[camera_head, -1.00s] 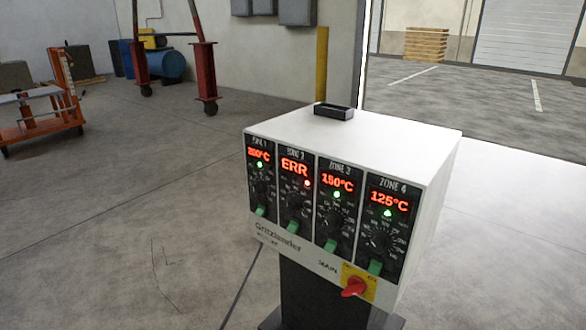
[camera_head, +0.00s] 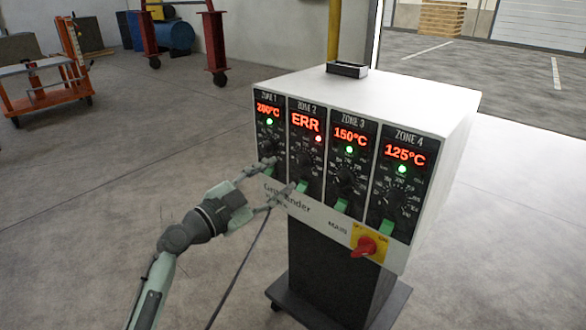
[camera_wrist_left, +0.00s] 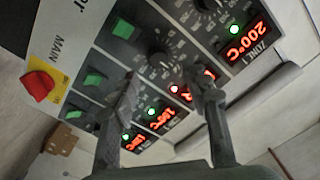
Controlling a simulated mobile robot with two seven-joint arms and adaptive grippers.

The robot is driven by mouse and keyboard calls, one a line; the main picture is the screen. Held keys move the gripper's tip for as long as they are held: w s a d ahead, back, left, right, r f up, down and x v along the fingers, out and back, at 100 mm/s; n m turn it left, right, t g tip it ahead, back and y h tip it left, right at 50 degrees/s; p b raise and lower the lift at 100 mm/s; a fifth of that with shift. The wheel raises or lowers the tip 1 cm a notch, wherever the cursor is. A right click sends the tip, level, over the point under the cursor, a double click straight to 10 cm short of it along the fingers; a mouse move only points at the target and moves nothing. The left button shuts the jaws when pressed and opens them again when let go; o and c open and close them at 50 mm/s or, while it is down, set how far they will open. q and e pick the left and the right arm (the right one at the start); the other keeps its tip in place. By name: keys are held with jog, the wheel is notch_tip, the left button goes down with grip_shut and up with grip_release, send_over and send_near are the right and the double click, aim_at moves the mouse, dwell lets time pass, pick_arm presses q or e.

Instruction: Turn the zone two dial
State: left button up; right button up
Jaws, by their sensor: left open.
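The zone two dial (camera_head: 304,159) is a dark knob on the second panel of the white controller box. Above it the display reads ERR beside a red light. My left gripper (camera_head: 279,176) is open and empty in front of the lower parts of the zone 1 and zone 2 panels. In the left wrist view the dial (camera_wrist_left: 160,61) shows between and beyond the two spread fingers (camera_wrist_left: 169,85), and one finger partly covers the ERR display. I see no contact with the dial. The right gripper is not in view.
Zones 1, 3 and 4 show 200, 150 and 125°C with green lights. Green switches (camera_head: 342,206) sit below the dials. A red main switch (camera_head: 364,246) is on a yellow plate at lower right. A black tray (camera_head: 347,69) lies on top.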

aim_at(298, 165)
pick_arm(q)
jog(key=shift+p+x, duration=0.3)
jog(key=shift+x, duration=2.7)
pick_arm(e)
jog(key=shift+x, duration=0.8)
pick_arm(q)
jog(key=shift+f, duration=0.1)
jog(key=shift+c, duration=0.5)
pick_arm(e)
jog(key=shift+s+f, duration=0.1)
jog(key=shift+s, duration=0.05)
pick_arm(q)
grip_shut()
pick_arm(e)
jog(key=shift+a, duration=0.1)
